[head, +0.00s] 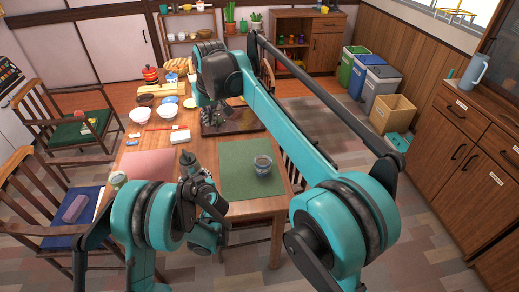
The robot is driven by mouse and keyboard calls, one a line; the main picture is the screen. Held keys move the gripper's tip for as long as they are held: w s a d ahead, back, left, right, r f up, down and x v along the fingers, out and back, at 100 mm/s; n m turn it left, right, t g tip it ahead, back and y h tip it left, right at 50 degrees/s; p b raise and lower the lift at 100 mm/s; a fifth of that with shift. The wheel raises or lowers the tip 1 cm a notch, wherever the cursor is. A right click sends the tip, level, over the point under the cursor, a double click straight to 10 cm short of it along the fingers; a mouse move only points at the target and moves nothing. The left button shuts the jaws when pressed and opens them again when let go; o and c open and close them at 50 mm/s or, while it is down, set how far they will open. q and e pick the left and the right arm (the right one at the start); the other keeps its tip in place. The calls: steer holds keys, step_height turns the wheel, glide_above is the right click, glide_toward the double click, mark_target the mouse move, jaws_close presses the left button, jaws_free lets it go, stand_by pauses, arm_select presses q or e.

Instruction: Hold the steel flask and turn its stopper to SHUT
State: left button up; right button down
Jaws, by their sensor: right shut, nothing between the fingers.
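I cannot make out the steel flask or its stopper for sure. A pale grey-blue jug with a handle (474,73) stands on the cabinet at the far right, away from both grippers; no stopper mark is legible on it. My right arm reaches over the table, and its gripper (213,117), small and dark, shows below the elbow over a dark tray (247,121). It is shut and empty. My left gripper (189,163) is low over the table between the two mats, partly covered by its own wrist; its fingers are unclear.
A grey cup (263,165) stands on the green mat (238,184). A pink mat (150,168), white bowls (140,115) and a can (118,180) are to the left. Chairs flank the table. Bins (378,90) and an open box (393,113) stand at the right.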

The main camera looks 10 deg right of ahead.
steer(key=s+d+f+m+t, duration=0.1)
steer(key=s+d+f+m, duration=0.1)
steer(key=s+d, duration=1.15)
steer(key=w+a+f+m+g+y, duration=0.1)
steer(key=w+a+f+m+y, duration=0.2)
steer(key=w+a+f+y, duration=0.55)
steer(key=m+y, duration=0.2)
steer(key=y, duration=0.5)
glide_toward(187, 156)
steer(key=w+a+f, duration=0.1)
steer(key=w+a, duration=0.2)
steer(key=a, duration=0.2)
steer(key=shift+a+f+t, duration=0.25)
steer(key=shift+t, duration=0.15)
